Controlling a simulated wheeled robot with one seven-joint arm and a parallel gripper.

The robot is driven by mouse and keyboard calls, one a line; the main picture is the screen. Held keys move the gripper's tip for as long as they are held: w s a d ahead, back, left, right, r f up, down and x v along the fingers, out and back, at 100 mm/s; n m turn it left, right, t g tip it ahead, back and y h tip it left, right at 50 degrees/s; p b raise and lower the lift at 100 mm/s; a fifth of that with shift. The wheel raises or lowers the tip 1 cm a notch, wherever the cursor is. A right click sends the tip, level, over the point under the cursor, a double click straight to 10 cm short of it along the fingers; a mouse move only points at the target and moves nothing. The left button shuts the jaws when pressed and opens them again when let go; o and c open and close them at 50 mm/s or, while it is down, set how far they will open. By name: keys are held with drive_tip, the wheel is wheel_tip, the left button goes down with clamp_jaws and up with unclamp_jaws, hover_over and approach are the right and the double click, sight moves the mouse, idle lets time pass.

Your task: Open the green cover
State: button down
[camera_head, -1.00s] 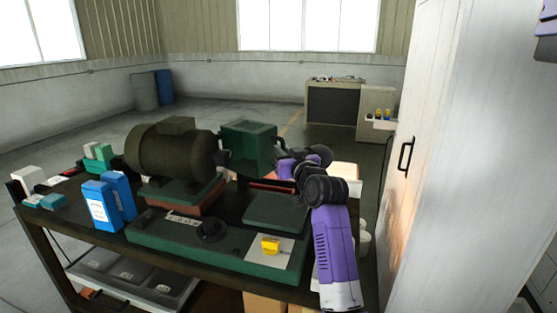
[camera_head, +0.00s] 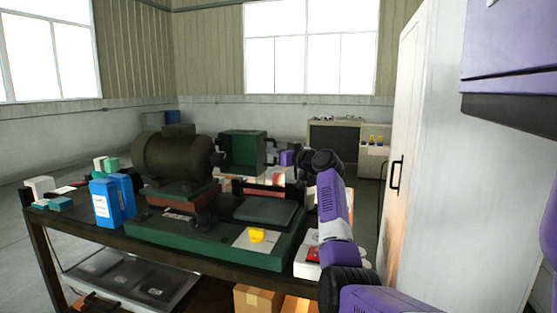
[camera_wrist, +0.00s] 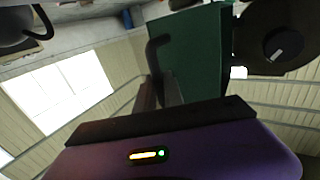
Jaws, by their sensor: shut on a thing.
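The green cover (camera_head: 223,150) is a boxy housing behind the green machine bed, to the right of the large motor. A green edge frames a darker face, so its side toward me looks hollow. In the wrist view, a flat green panel of the cover (camera_wrist: 200,60) fills the upper middle, with a dark bent handle (camera_wrist: 152,48) at its left edge. My gripper (camera_wrist: 158,88) is shut on this handle. In the head view, my gripper (camera_head: 275,158) is at the cover's right side, small and partly hidden by my wrist.
A dark motor (camera_head: 172,155) stands left of the cover, and blue boxes (camera_head: 107,203) stand on the bench's left. A tall white cabinet (camera_head: 405,120) stands close on the right. Floor shows behind the bench.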

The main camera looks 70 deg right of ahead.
drive_tip(key=shift+w+f, duration=0.1)
idle(0.4)
drive_tip(key=c, duration=1.5)
unclamp_jaws()
drive_tip(key=shift+o, duration=0.2)
drive_tip(key=shift+b+v, duration=0.4)
drive_tip(key=shift+v, duration=3.55)
drive_tip(key=shift+d, duration=0.15)
